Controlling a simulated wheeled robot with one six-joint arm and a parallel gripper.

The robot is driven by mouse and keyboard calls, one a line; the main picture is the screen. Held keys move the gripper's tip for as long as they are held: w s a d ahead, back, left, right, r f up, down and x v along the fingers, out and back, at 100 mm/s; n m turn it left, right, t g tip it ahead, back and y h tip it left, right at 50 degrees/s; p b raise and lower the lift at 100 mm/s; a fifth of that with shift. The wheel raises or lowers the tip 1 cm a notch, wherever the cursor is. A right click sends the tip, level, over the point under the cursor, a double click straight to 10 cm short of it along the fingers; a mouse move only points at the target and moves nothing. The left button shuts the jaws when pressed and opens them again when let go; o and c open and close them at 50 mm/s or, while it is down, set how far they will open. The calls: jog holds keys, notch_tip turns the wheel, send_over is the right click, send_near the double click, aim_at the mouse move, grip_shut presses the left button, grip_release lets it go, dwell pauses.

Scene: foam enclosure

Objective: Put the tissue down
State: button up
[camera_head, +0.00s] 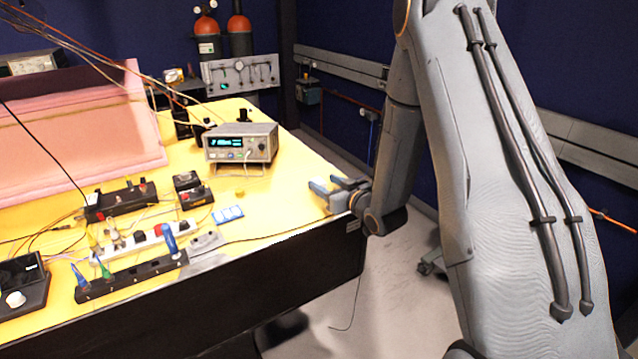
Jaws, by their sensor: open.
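My gripper (328,188) is at the right edge of the yellow tabletop (285,210). Its jaws are open, point left and look empty. It seems to be low over the surface, but I cannot tell whether it touches. A small flat blue and white packet (228,214) lies on the tabletop to the left of the gripper, apart from it. It may be the tissue, but it is too small to tell. No other thing looks like a tissue.
A grey bench instrument (240,143) with a lit display stands behind the packet. Power strips (130,275), plugs and cables crowd the left front. A pink foam enclosure (80,145) stands at the back left. The tabletop between packet and gripper is mostly clear, with a thin black cable.

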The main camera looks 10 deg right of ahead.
aim_at(317, 180)
jog(key=shift+p+x, duration=0.75)
jog(key=shift+x, duration=1.35)
jog(key=shift+a+f, duration=0.1)
jog(key=shift+f, duration=0.05)
jog(key=c, duration=1.2)
